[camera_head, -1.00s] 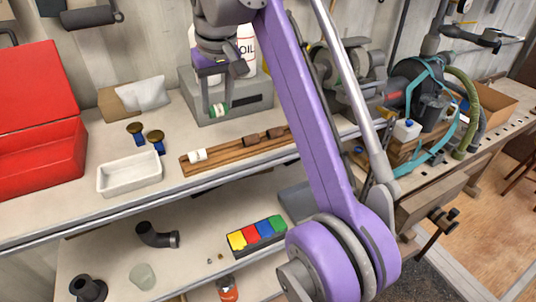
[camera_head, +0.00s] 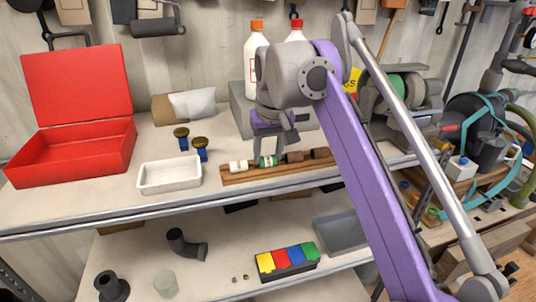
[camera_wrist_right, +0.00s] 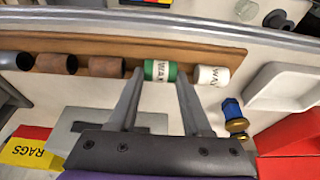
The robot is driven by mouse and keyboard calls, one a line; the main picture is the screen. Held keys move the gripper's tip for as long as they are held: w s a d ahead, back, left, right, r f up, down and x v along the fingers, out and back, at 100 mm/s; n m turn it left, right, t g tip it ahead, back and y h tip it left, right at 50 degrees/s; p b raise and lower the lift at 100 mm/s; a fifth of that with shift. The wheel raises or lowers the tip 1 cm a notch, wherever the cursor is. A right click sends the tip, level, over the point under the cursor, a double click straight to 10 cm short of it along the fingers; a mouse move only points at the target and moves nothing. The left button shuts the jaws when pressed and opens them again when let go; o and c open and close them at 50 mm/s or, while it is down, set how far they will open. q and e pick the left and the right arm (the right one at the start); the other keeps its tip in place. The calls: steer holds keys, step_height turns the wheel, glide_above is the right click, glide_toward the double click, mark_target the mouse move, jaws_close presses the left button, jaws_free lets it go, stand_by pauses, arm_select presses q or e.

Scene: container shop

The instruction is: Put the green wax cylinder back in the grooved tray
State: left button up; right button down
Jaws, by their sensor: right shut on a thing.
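The green wax cylinder (camera_head: 268,161), with a white label, is between the fingertips of my right gripper (camera_head: 268,150). The right wrist view shows the green cylinder (camera_wrist_right: 161,71) lying crosswise between the two fingers (camera_wrist_right: 160,82). It is at the wooden grooved tray (camera_head: 236,180), in line with a white wax cylinder (camera_head: 238,166) on one side and brown cylinders (camera_head: 295,156) on the other. Whether it rests in its groove or hovers just above cannot be told. My left gripper is not in view.
A white dish (camera_head: 170,187) and blue pieces with brass tops (camera_head: 200,152) stand left of the tray. An open red box (camera_head: 72,155) is farther left. A grey box (camera_head: 240,110) with bottles (camera_head: 256,55) stands behind. A lower shelf holds a colored block box (camera_head: 287,273).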

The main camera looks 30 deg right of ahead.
steer(key=shift+w, duration=0.1)
steer(key=shift+f, duration=0.15)
steer(key=shift+c, duration=1.7)
jaws_free()
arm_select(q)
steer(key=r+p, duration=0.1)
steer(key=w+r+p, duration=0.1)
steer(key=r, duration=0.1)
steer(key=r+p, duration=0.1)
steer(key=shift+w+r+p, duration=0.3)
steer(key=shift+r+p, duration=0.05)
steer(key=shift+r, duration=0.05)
arm_select(e)
steer(key=d+v, duration=0.1)
steer(key=v, duration=1.1)
steer(key=shift+a, duration=0.55)
